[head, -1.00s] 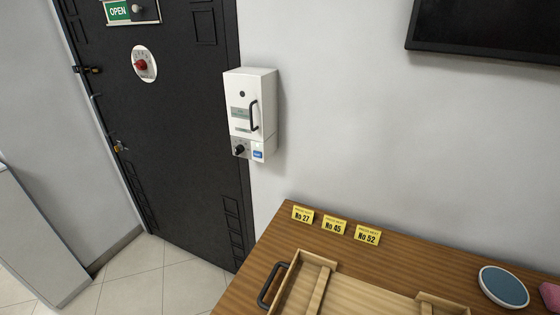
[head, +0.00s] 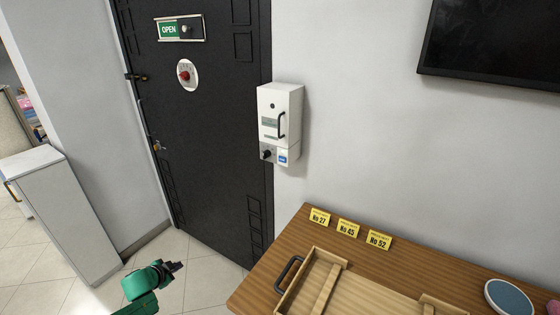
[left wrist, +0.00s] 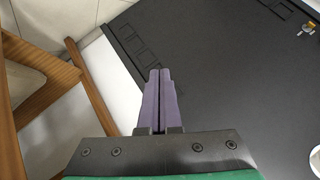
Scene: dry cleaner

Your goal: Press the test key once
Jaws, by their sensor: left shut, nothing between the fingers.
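A white wall box (head: 280,115) with a black handle hangs on the wall right of the black door. On its lower part are a black knob (head: 266,154) and a blue key (head: 283,157); the key's lettering is too small to read. My left gripper (head: 177,266) is low at the left, in front of the door and well below and left of the box. Its purple fingers (left wrist: 160,100) are together and empty in the left wrist view. My right gripper is in no view.
A wooden table (head: 250,293) with a wooden tray (head: 292,298), yellow number cards (head: 347,229) and a blue round pad (head: 509,297) stands at the lower right. The black door (head: 205,130) carries a red knob (head: 184,75). A white cabinet (head: 60,215) stands at the left.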

